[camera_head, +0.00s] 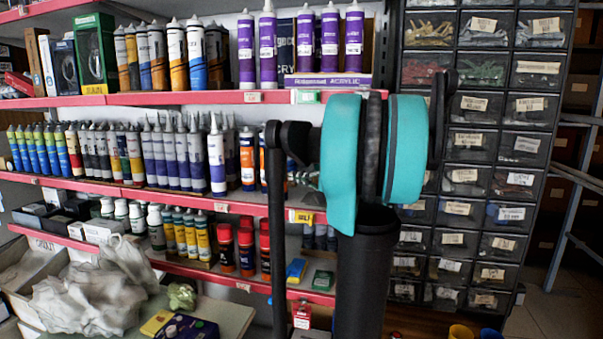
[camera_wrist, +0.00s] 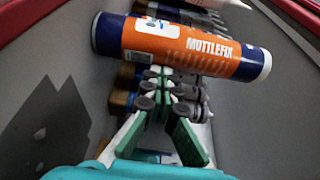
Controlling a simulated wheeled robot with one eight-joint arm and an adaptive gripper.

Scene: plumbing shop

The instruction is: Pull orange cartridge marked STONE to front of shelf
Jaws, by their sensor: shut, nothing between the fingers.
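An orange cartridge with dark blue ends, reading MOTTLEFIX (camera_wrist: 212,52), lies across the upper wrist view. No label reading STONE is legible in either view. In the head view an orange cartridge (camera_head: 247,160) stands on the middle shelf, right of a white one; another orange one (camera_head: 263,163) shows partly behind my arm. My gripper (camera_wrist: 165,82) is shut and empty in the wrist view, its tips just below the MOTTLEFIX cartridge in the picture. I cannot tell whether they touch it.
The middle shelf (camera_head: 110,188) has a pink front edge and tightly packed cartridges to the left. Purple cartridges (camera_head: 268,45) stand on the shelf above, red-capped cans (camera_head: 246,250) below. A drawer cabinet (camera_head: 485,150) stands at the right. A cluttered counter (camera_head: 225,317) is at lower left.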

